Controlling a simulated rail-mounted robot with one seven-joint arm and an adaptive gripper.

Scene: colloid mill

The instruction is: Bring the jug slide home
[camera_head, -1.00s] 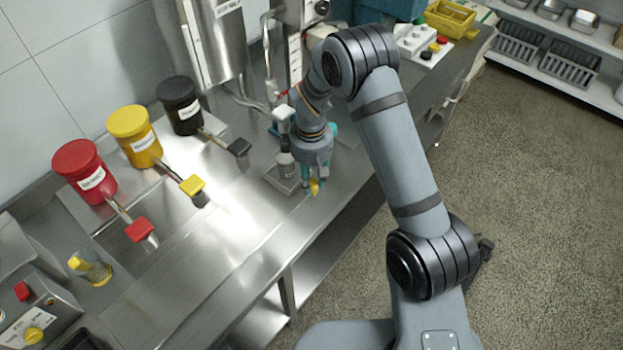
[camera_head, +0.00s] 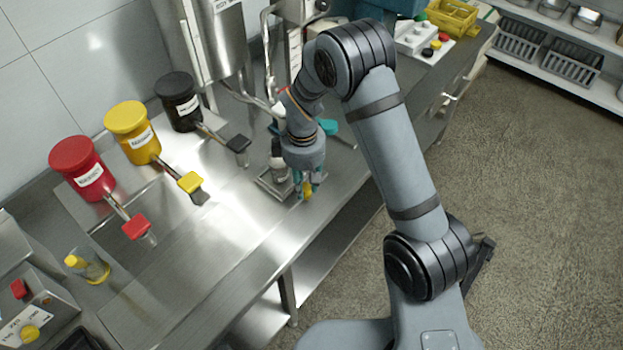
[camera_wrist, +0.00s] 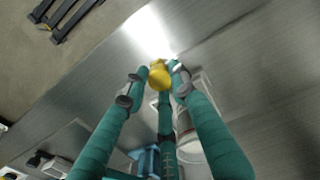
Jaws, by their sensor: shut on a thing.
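The jug slide (camera_head: 268,190) is a small metal tray low on the steel bench, below the mill's outlet pipe. A pale jug with a dark top (camera_head: 279,165) stands on it, partly hidden by my gripper. My gripper (camera_head: 304,194) has its teal fingers around a yellow knob (camera_head: 305,188) at the slide's front end. In the wrist view the knob (camera_wrist: 160,75) sits between the fingertips, and my gripper (camera_wrist: 160,80) is shut on it. The jug (camera_wrist: 190,150) shows behind the fingers, partly hidden. How the slide meets its end position is hidden.
Red (camera_head: 75,158), yellow (camera_head: 128,122) and black (camera_head: 178,90) lidded pots with handled valves stand at the left. A clear bottle with a yellow cap (camera_head: 90,265) and a control box (camera_head: 30,310) are nearer. Bench before the slide is clear.

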